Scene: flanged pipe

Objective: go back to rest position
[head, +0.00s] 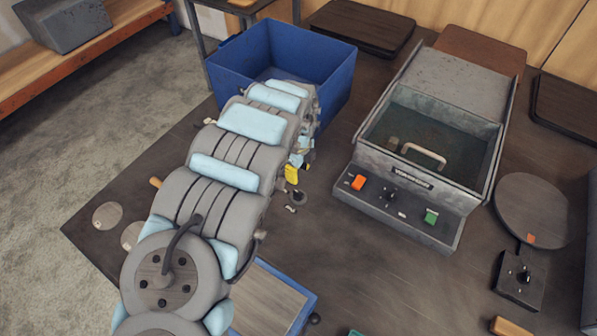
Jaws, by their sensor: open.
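My arm reaches from the bottom of the head view up toward the blue bin (335,88), with its far end overlapping the bin's front. My gripper (294,178) is mostly hidden behind my arm. Only small yellow and dark parts show to the right of the arm, over the dark table. The gripper is open, and I see nothing held in it. I cannot make out a flanged pipe in this view.
A grey machine (400,212) with an open basin, orange and green switches stands right of my arm. A round dark plate (532,208) and a small control box (519,281) lie further right. A blue-rimmed tray (270,300) sits at the bottom. The table between arm and machine is mostly clear.

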